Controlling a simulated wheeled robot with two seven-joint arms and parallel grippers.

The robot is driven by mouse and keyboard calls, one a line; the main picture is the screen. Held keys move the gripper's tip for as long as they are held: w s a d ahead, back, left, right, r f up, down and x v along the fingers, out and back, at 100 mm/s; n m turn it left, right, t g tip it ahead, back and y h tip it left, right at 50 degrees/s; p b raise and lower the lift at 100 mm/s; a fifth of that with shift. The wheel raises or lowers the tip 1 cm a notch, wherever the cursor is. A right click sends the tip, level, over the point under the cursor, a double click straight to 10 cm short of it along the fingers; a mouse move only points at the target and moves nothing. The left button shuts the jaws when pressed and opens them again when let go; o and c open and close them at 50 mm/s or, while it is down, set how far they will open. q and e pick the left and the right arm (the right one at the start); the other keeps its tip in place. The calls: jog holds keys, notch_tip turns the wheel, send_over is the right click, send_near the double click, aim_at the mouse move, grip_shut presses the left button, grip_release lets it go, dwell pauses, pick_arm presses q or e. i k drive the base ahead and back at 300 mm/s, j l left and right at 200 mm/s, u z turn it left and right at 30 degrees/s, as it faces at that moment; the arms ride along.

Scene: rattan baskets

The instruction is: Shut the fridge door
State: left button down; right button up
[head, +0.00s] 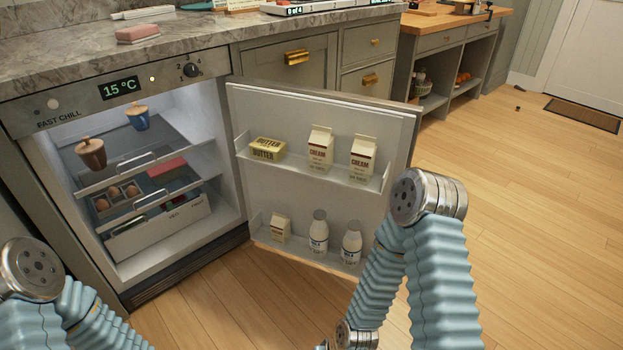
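The fridge (118,290) stands under the stone counter with its lit inside showing. Its door (300,204) is wide open, hinged on the right side, with its inner face toward me. The door's upper shelf holds a butter pack (267,149) and two cream cartons (320,148). Its lower shelf holds a small carton (280,229) and two milk bottles (318,233). My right arm is bent in front of the door's free edge; whether it touches cannot be told. My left arm is at the lower left. Neither gripper's fingers show in the picture.
Inside the fridge are a brown pot (91,154), a blue pot (138,118), eggs (114,194) and a drawer (160,228). Grey cabinets (285,62) with brass handles stand behind the door. The wooden floor (535,210) to the right is clear.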

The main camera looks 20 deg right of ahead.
aim_at(278, 111)
jog(key=i+l+u, duration=0.1)
jog(key=l+u, duration=0.15)
jog(key=l, duration=0.45)
jog(key=i+l+u, duration=0.1)
jog(key=l+u, duration=0.2)
jog(key=l, duration=0.35)
jog(key=l+u, duration=0.25)
jog(key=l, duration=0.45)
jog(key=k+l+u, duration=0.1)
jog(key=l+u, duration=0.2)
jog(key=l, duration=0.4)
jog(key=k+l+u, duration=0.25)
jog(key=l, duration=0.45)
jog(key=l+u, duration=0.2)
jog(key=l, duration=0.3)
jog(key=l+u, duration=0.2)
jog(key=l, duration=0.3)
jog(key=k+l+u, duration=0.2)
jog(key=l, duration=0.3)
jog(key=l+u, duration=0.25)
jog(key=l, duration=0.3)
jog(key=k+l+u, duration=0.2)
jog(key=l, duration=0.25)
jog(key=i+l+u, duration=0.15)
jog(key=i+u, duration=0.15)
jog(key=i, duration=0.05)
